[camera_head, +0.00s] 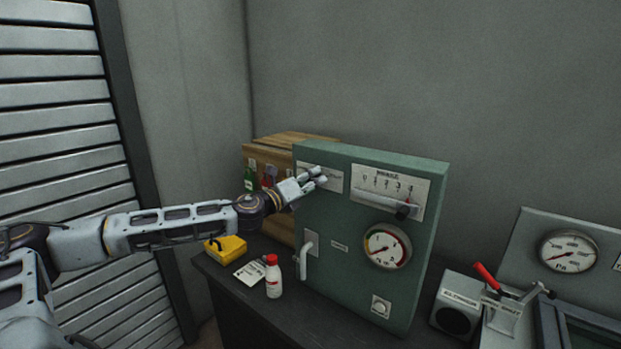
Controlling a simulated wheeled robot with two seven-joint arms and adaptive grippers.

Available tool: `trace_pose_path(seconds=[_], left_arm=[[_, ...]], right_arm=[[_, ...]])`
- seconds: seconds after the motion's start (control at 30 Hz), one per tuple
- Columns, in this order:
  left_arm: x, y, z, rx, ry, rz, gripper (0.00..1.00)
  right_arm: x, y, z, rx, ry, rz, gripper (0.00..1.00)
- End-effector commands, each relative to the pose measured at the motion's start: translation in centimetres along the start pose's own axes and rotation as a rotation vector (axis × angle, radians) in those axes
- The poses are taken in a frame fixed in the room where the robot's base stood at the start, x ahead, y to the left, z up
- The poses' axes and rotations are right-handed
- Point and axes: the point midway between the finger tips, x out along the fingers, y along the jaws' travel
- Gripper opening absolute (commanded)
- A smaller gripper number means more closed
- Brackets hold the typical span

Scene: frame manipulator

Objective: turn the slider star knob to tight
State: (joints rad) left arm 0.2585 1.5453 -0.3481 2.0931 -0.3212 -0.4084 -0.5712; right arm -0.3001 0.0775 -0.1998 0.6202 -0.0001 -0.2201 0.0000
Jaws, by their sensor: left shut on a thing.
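The green panel box (345,226) stands on the dark bench. A slider scale plate (373,186) marked from 0 upward is at its upper right, with a dark slider handle (405,210) near the right, high-number end. My left gripper (317,178) is at the box's upper left, in front of a small pale label plate (334,181). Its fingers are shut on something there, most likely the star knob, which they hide. I cannot read the knob's setting. My right gripper is out of view.
Below are a round gauge (386,247), a grey handle (304,258) and a small knob (380,306). A red-capped white bottle (273,277) and a yellow case (225,247) stand left of the box. A red-handled lever (486,276) is at right.

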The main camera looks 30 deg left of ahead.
Motion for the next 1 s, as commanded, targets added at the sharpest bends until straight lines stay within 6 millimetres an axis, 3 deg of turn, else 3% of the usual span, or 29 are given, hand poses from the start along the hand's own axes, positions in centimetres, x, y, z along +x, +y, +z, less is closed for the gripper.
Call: trace_pose_path(seconds=[0.67, 0.7, 0.83, 1.0], left_arm=[[-0.03, 0.19, -0.26, 0.084, 0.011, 0.002, 0.21], [-0.03, 0.19, -0.27, 0.083, 0.011, 0.003, 0.50], [-0.02, 0.14, -0.20, 0.083, 0.009, 0.002, 0.66], [-0.01, 0.09, -0.10, 0.083, 0.008, 0.001, 0.66]], right_arm=[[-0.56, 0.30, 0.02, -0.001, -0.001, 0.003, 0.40], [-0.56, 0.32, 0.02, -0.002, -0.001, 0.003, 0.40], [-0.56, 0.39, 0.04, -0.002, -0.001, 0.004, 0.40], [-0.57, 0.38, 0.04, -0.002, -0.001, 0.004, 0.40]])
